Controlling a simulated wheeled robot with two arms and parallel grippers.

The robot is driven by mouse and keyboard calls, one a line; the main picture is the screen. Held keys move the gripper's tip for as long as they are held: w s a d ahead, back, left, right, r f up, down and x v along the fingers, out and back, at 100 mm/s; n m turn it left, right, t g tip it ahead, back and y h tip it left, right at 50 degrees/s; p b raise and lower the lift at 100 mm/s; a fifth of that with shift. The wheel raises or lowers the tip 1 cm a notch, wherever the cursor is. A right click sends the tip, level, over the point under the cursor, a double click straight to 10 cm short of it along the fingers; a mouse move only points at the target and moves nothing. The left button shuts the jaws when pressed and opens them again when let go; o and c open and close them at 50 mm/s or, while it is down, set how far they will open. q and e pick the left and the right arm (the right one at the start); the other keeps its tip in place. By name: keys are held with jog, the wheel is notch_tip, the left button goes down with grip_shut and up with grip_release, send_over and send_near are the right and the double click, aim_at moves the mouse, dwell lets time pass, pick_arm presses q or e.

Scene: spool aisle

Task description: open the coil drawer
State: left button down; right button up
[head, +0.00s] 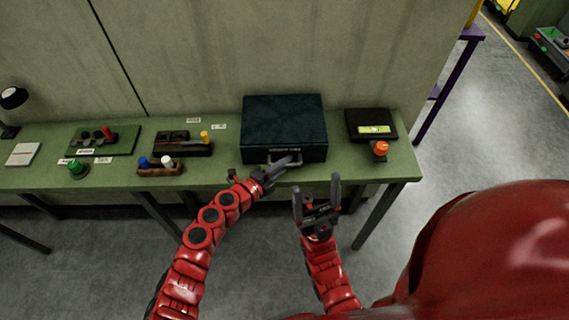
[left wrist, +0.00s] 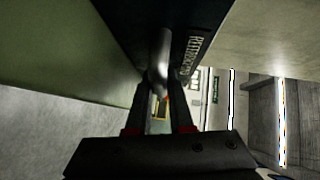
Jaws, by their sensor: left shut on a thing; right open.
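The coil drawer is in a dark teal box (head: 284,118) on the green table, with a pale label on its front edge. Its front looks flush with the box, as far as my gripper lets me see. My left gripper (head: 290,161) is at the front face and shut on the grey metal handle. In the left wrist view the handle (left wrist: 163,55) runs between the fingers (left wrist: 160,100), and the dark front (left wrist: 180,25) with white lettering is close by. My right gripper (head: 318,192) is open and empty, in front of the table edge, lower and to the right.
The green table (head: 225,178) has its front edge just under the box. Right of the box are a black device (head: 371,124) and an orange knob (head: 380,149). Left are a block with blue and white pegs (head: 160,169) and a dark rack (head: 183,145). The floor in front is clear.

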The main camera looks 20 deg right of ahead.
pick_arm(q)
jog(key=shift+s+a, duration=0.1)
jog(key=shift+s, duration=0.15)
jog(key=s+a+p, duration=0.2)
jog(key=s+a, duration=0.2)
jog(key=s, duration=0.9)
jog(key=shift+s, duration=0.4)
jog(key=c, duration=1.1)
grip_release()
jog(key=shift+w, duration=0.1)
